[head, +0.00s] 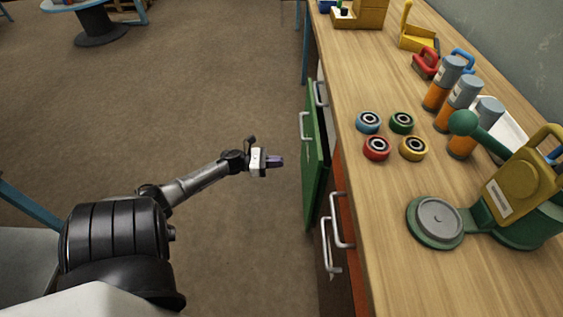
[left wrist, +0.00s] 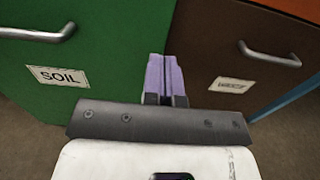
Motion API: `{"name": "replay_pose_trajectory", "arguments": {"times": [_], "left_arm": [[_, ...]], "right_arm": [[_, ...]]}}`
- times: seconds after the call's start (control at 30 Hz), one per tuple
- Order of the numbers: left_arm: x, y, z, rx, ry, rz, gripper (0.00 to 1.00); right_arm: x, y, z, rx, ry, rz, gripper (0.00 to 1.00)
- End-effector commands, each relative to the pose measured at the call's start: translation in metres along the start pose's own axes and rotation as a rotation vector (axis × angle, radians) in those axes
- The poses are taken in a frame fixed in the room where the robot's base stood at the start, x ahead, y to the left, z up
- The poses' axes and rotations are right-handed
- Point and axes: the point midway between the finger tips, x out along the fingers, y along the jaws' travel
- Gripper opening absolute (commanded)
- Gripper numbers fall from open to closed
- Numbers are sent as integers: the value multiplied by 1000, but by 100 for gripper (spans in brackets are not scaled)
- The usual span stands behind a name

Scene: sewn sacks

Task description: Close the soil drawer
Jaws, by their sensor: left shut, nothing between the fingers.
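The soil drawer (head: 313,165) has a green front with a pale bar handle (head: 305,126) and stands out from the bench front, partly open. In the left wrist view, the green front (left wrist: 110,50) fills the left side, with a label reading SOIL (left wrist: 57,77) and its handle (left wrist: 38,34). My left gripper (head: 276,161) is shut and empty, in the air to the left of the green front in the head view. Its purple fingers (left wrist: 166,76) appear in the wrist view near the green front's right edge. My right gripper is not in view.
A brown drawer front (left wrist: 235,55) with a blurred label is right of the green one. An orange front (head: 346,262) sits under the worktop (head: 350,190). Four-coloured wheels, orange-and-grey cylinders and a green-yellow press (head: 515,195) stand on top.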

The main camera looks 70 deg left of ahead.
Motion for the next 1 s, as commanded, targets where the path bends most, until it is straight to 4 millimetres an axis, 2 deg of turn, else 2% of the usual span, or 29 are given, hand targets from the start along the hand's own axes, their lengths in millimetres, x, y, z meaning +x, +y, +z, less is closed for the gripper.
{"name": "replay_pose_trajectory", "arguments": {"times": [0.2, 0.5, 0.7, 1.0], "left_arm": [[44, 0, -1, 2, -3, -3, 0], [91, 0, -1, 0, -2, -1, 0], [109, 0, -1, -2, -1, -1, 0], [115, 0, 0, -2, 0, 0, 0]], "right_arm": [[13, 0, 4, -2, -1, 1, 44], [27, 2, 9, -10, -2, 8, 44], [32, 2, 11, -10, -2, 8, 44], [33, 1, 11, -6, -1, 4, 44]]}}
